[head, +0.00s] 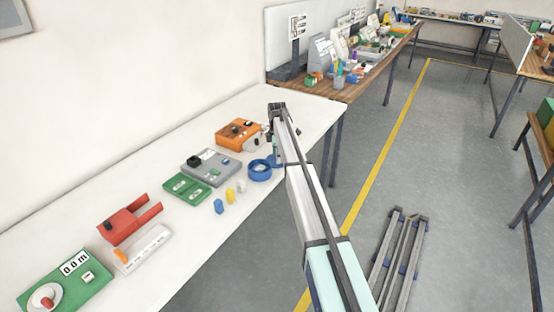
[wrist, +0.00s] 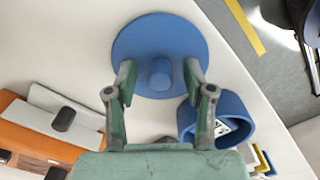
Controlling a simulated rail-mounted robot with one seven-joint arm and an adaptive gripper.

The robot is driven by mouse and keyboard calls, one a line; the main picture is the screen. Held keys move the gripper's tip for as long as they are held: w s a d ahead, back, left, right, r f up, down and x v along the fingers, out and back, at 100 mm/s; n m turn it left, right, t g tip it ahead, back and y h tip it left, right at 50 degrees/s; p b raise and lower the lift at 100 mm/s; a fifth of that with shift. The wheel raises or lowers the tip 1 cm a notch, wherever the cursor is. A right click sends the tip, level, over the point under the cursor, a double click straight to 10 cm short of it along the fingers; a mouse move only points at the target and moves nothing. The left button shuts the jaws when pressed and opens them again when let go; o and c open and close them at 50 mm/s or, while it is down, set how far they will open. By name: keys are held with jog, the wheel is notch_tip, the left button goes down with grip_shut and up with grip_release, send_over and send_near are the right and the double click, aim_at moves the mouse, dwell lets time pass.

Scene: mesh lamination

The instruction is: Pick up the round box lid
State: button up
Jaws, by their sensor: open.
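The round box lid (wrist: 160,35) is a flat blue disc with a small raised knob at its middle. It lies on the white table in the wrist view. My gripper (wrist: 159,72) is open, with its two fingers on either side of the knob and over the disc. I cannot tell whether the fingers touch the lid. In the head view my arm hides most of the lid and the fingertips. The blue round box (head: 259,172), without a lid on it, stands beside it, and it also shows right of my gripper in the wrist view (wrist: 187,116).
An orange device (head: 238,133), a grey device (head: 211,166) and a green panel (head: 186,189) stand left of the box. Small blue, yellow and white pieces lie in front. The white table's (head: 240,215) edge is close on the right.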

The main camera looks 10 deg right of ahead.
grip_shut()
jog(key=shift+r, duration=0.1)
